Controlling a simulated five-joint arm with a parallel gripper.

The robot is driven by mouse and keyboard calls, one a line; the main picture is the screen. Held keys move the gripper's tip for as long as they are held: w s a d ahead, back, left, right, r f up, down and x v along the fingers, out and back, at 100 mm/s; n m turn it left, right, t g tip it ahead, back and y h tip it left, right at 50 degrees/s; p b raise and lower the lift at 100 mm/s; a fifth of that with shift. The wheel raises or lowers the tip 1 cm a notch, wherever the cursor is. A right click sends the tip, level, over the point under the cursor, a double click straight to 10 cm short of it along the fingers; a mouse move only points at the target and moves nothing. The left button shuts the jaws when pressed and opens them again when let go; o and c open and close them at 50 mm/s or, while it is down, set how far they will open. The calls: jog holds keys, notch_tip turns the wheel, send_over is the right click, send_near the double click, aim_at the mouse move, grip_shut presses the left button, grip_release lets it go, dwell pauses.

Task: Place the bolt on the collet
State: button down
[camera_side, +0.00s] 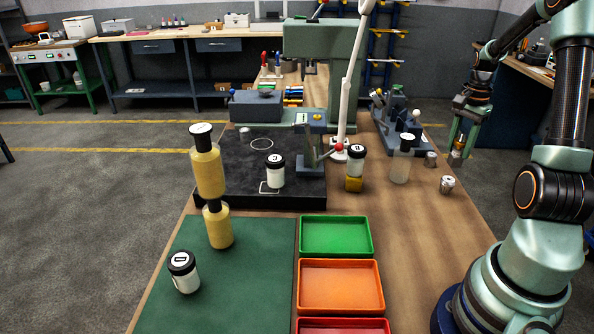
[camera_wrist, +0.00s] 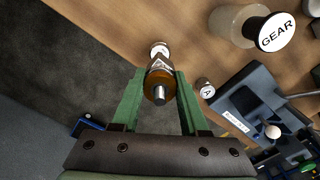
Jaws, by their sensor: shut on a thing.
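My gripper (camera_side: 459,146) is at the right, beside the table's right edge and raised off the tabletop. In the wrist view its green fingers (camera_wrist: 161,95) are closed on the sides of an amber cylindrical piece (camera_wrist: 155,88). The piece has a pale label band and a silver stub at its near end. Its label cannot be read, and I cannot tell whether it is the bolt. In the side view only its lower part (camera_side: 456,156) shows. No thing is legibly marked as the collet; two small metal cylinders (camera_side: 447,185) (camera_side: 430,159) stand on the wood left of the gripper.
A pale jar with a black lid marked GEAR (camera_wrist: 238,22) stands near the small cylinder marked A (camera_wrist: 205,90). A yellow-filled jar (camera_side: 208,173) stands on another (camera_side: 217,228). Green (camera_side: 335,251) and orange trays (camera_side: 340,306) lie in front. Wood right of the trays is clear.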

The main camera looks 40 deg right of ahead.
aim_at(455, 160)
jog(key=shift+f, duration=2.2)
jog(key=shift+f, duration=0.1)
jog(key=shift+c, duration=2.2)
grip_release()
notch_tip(455, 160, up, 12)
jog(key=shift+f, duration=0.1)
jog(key=w+a+r+n+t+h, duration=0.1)
jog(key=w+a+r+n, duration=0.15)
jog(key=a, duration=0.25)
jog(key=w+a+r+n, duration=0.2)
jog(key=w+a+n, duration=0.1)
jog(key=a, duration=0.2)
jog(key=a+n+t+y, duration=0.1)
jog(key=a+n+t, duration=0.3)
jog(key=a+n, duration=1)
jog(key=a, duration=1.1)
jog(key=shift+s+r+n+t, duration=0.3)
jog(key=shift+s+r+n, duration=0.05)
